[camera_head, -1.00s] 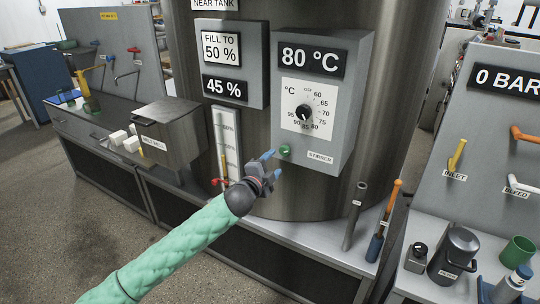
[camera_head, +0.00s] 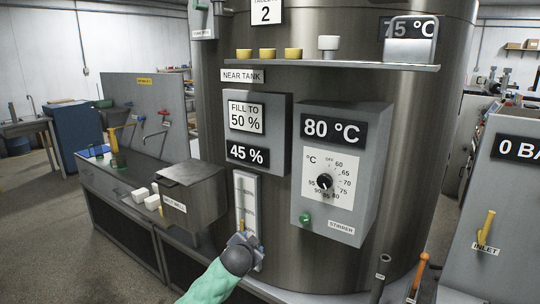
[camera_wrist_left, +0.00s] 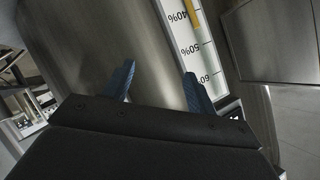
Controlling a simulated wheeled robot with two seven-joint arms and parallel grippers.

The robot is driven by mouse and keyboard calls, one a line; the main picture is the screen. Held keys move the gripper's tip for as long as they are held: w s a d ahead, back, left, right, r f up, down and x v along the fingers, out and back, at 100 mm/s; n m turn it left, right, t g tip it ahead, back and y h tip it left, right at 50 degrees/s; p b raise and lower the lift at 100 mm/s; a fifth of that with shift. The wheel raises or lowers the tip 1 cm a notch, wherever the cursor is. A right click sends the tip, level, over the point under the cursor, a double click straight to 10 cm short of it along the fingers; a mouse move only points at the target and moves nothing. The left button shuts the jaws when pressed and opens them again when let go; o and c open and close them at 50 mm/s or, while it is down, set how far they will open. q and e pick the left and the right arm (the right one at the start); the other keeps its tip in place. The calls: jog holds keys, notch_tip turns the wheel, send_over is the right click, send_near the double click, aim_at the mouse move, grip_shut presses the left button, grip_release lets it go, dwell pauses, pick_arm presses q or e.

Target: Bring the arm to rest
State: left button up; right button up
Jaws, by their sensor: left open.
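My left arm, in a pale green sleeve (camera_head: 213,284), comes in from the bottom of the head view. Its left gripper (camera_head: 243,238) is in front of the lower end of the level gauge (camera_head: 246,200), which partly hides behind it. The fingers are too small there to tell apart. In the left wrist view the two blue fingers of the gripper (camera_wrist_left: 158,82) stand apart with nothing between them. The gauge (camera_wrist_left: 192,45) shows upside down beyond the fingertips. My right gripper is not in view.
The steel tank (camera_head: 415,130) carries a control box (camera_head: 345,155) with a dial, a green button (camera_head: 305,219) and an 80 °C display. A 45 % display (camera_head: 249,153) is beside it. A steel box (camera_head: 195,195) stands left of the gauge. A panel with a yellow inlet handle (camera_head: 487,228) is at right.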

pick_arm(q)
jog(key=s+a+f+n+g, duration=0.25)
jog(key=s+f, duration=0.45)
jog(key=f, duration=0.4)
jog(key=s+a+f+n+g+y, duration=0.15)
jog(key=s+a+f, duration=0.25)
jog(key=s+f, duration=0.45)
jog(key=s+a+f+n+g, duration=0.25)
jog(key=s+f, duration=0.35)
jog(key=f, duration=0.7)
jog(key=s+f+g, duration=0.1)
jog(key=s+f, duration=0.5)
jog(key=s, duration=0.5)
jog(key=s+a+f+g, duration=0.1)
jog(key=s+f+g, duration=0.1)
jog(key=s+f, duration=0.4)
jog(key=s+f+n+g, duration=0.1)
jog(key=s+f, duration=0.5)
jog(key=s, duration=1.1)
jog(key=shift+a+f+g, duration=0.15)
jog(key=shift+a+g, duration=0.1)
jog(key=shift+g, duration=0.3)
